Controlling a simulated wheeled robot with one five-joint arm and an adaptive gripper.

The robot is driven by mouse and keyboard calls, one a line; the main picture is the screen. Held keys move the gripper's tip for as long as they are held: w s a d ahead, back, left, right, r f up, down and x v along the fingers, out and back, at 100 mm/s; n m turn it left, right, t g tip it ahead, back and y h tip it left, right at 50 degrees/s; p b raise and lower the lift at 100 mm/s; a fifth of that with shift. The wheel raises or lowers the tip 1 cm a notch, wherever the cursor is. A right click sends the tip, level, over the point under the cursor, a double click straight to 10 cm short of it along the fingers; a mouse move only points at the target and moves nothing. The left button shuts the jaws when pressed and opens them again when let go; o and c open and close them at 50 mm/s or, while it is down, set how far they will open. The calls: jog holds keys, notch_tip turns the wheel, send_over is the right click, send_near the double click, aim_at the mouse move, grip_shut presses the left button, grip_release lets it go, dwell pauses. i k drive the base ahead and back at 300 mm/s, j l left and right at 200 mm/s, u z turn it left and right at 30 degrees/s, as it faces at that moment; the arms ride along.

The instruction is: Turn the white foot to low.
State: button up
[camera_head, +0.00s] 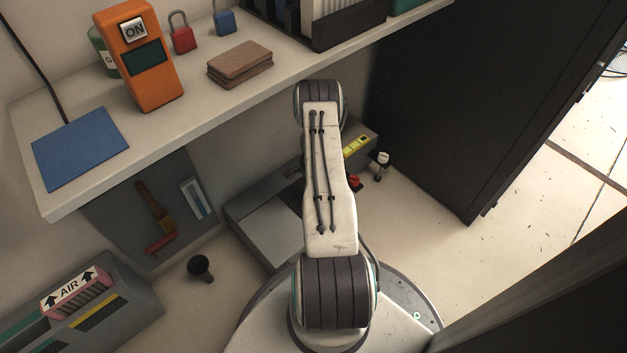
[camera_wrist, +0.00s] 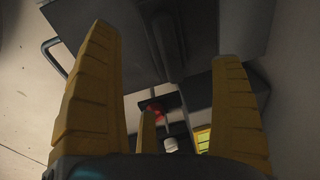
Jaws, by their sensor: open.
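A small white knob-like part, which looks like the white foot (camera_head: 383,158), stands on a dark stem at the right end of a low grey unit on the floor. It also shows in the wrist view (camera_wrist: 171,145), low between my fingers and apart from them. A red part (camera_head: 355,182) sits left of it in the head view. My gripper (camera_wrist: 164,43) is open, with yellow fingers spread wide and nothing between them in contact. In the head view my arm hides the gripper. Which setting the foot has cannot be told.
The grey unit (camera_head: 268,228) bears a yellow level-like strip (camera_head: 356,146). A shelf (camera_head: 215,105) with an orange ON device (camera_head: 143,62) overhangs it. A dark cabinet (camera_head: 455,100) stands at right. Open floor (camera_head: 425,215) lies between it and my base.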

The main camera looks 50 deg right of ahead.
aim_at(383, 158)
jog(key=k, duration=1)
